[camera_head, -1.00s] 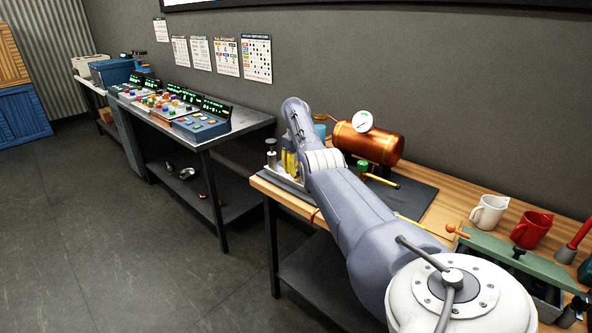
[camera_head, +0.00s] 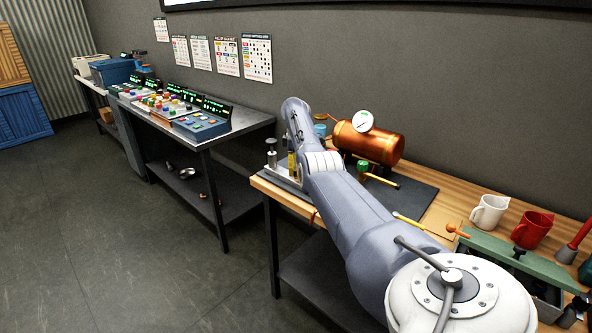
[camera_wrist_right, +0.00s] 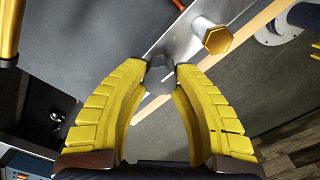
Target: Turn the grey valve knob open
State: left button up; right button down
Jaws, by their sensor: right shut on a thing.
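In the wrist view, the dark grey valve knob (camera_wrist_right: 158,78) sits between the fingertips of my right gripper (camera_wrist_right: 161,70). A short white mark shows on the knob. Both yellow fingers touch it from either side, and the gripper is shut on it. In the head view, my right gripper (camera_head: 292,163) shows as a narrow yellow strip at the left end of the wooden bench, mostly hidden by my own arm. The knob is hidden there. My left gripper is in neither view.
A hexagonal brass-coloured cap on a metal post (camera_wrist_right: 217,40) stands close to the right fingertip. A copper tank (camera_head: 370,143) with a white gauge (camera_head: 363,121) stands behind my arm. A white mug (camera_head: 489,212) and a red mug (camera_head: 532,230) stand farther right on the bench.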

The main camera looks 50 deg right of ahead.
aim_at(295, 169)
jog(key=shift+a+n, duration=0.1)
jog(key=shift+n, duration=0.2)
dwell(0.4)
jog(key=c, duration=1.2)
grip_release()
jog(key=shift+w, duration=0.1)
jog(key=shift+o, duration=1.4)
notch_tip(295, 169, up, 12)
